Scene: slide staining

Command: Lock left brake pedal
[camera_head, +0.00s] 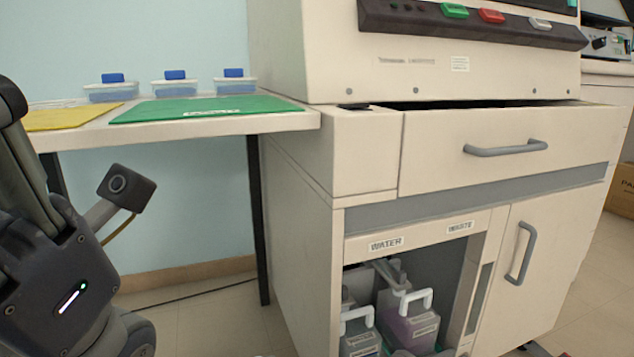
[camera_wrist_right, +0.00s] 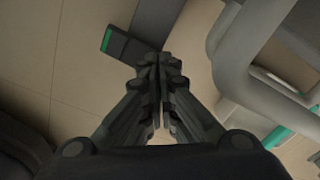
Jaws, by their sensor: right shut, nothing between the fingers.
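In the right wrist view a flat dark pedal (camera_wrist_right: 128,47) with a green strip at its left end lies low over the tiled floor. It looks like a brake pedal, but I cannot tell whether it is the left one or whether it is locked. My right gripper (camera_wrist_right: 158,62) points at it, fingers shut and empty. The fingertips overlap the pedal's right end in the picture; contact cannot be told. The head view shows neither the pedal nor the right gripper. My left arm is at its left edge, with its gripper out of view.
Thick grey tubes (camera_wrist_right: 240,45) run close on the right of the wrist view, with a green-edged part (camera_wrist_right: 277,136) below. In the head view stand a cream cabinet (camera_head: 300,215) with water and waste containers (camera_head: 408,325) and a side table (camera_head: 215,124) with a green mat.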

